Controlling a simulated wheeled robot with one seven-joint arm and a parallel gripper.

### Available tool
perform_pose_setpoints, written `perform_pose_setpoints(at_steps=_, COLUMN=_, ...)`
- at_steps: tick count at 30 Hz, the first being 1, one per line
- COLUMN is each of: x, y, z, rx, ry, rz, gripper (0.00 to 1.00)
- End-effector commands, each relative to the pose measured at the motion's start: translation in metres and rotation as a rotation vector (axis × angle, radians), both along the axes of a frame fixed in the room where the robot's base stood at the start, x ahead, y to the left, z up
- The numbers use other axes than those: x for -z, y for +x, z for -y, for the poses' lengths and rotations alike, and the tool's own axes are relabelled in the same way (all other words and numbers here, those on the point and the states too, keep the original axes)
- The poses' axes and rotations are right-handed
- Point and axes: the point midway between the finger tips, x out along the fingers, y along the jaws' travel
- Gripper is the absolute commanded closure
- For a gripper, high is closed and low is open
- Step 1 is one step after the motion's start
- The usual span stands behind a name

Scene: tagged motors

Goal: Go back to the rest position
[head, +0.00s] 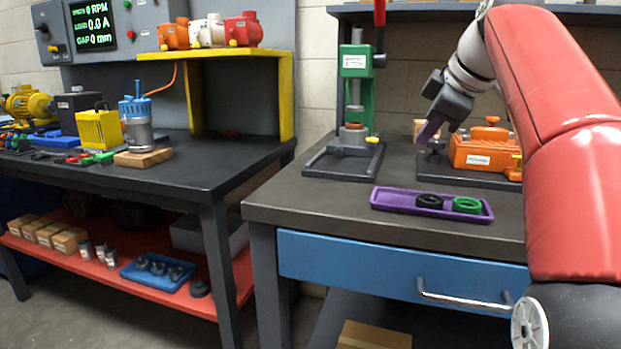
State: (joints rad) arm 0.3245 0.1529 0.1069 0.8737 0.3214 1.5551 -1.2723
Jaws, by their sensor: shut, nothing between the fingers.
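My gripper (432,128) is in the head view at the upper right, above the right workbench (290,205). Its fingers are shut with nothing between them and point down and to the left. It hangs behind and above a purple tray (385,199), apart from it. The tray holds a black ring (429,200) and a green ring (467,205). My red arm comes in from the right edge and hides part of the bench there.
A green press (356,95) stands left of my gripper. An orange machine (484,152) is close on its right. A blue drawer (390,268) is shut below.

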Motion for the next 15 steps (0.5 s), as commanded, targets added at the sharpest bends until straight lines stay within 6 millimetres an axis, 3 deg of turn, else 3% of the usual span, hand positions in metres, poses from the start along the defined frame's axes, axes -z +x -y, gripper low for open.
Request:
perform_pose_setpoints(at_steps=8, x=0.013, y=-0.016, z=-0.012, rx=0.089, ry=0.037, rz=-0.033, gripper=1.0)
perform_pose_setpoints(at_steps=15, x=0.036, y=-0.039, z=-0.024, rx=0.216, ry=0.085, rz=-0.077, gripper=1.0)
